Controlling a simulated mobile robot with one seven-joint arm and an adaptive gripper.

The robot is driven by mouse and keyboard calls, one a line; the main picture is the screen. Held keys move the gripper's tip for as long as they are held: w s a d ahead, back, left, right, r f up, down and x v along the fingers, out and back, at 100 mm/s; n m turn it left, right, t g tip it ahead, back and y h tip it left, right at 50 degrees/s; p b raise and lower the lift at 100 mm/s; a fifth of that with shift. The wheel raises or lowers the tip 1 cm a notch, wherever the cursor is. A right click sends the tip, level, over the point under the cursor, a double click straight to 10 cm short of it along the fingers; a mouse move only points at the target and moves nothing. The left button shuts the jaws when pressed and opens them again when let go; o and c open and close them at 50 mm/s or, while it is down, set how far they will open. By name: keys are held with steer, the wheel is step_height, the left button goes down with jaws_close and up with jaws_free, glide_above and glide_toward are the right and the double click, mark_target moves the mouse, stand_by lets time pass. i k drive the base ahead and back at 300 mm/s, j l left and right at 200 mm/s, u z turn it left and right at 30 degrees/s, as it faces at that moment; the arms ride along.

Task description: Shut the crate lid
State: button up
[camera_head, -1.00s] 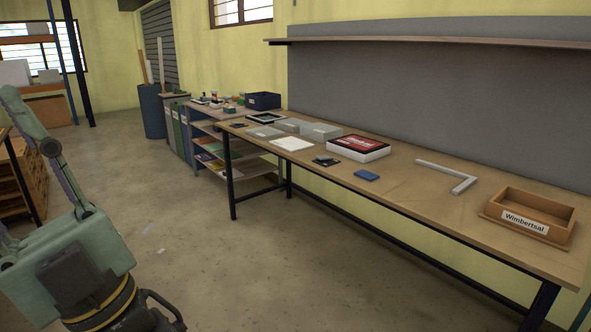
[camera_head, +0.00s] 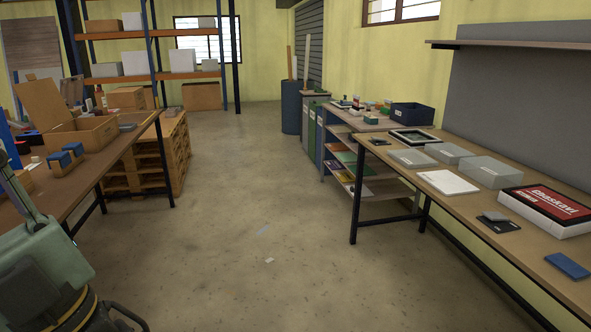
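A wooden crate (camera_head: 91,136) stands on the left workbench, near its far end. Its lid (camera_head: 41,104) is open and stands tilted up at the crate's left side. The inside of the crate is mostly hidden by its front wall. My gripper is not in view; only green and black parts of my own body show at the lower left, well apart from the crate in the picture.
The left workbench (camera_head: 101,164) also holds small blue-topped blocks (camera_head: 66,157) in front of the crate. Wooden pallets (camera_head: 150,160) are stacked beyond it. The right workbench (camera_head: 479,209) carries flat boxes. The concrete floor (camera_head: 255,215) between the benches is largely clear.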

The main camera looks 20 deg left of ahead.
mark_target(71, 91)
steer(key=i+j+u, duration=0.1)
steer(key=i+u, duration=0.3)
steer(key=i, duration=0.2)
steer(key=i+l+u, duration=0.1)
steer(key=i+u, duration=0.3)
steer(key=i, duration=0.25)
steer(key=i+u, duration=0.1)
steer(key=i, duration=7.25)
steer(key=i+l+u, duration=0.15)
steer(key=i+u, duration=0.15)
steer(key=i, duration=1.1)
steer(key=i+u, duration=0.25)
steer(key=u, duration=0.2)
steer(key=i+u, duration=0.25)
steer(key=u, duration=0.2)
steer(key=i+u, duration=0.25)
steer(key=u, duration=0.2)
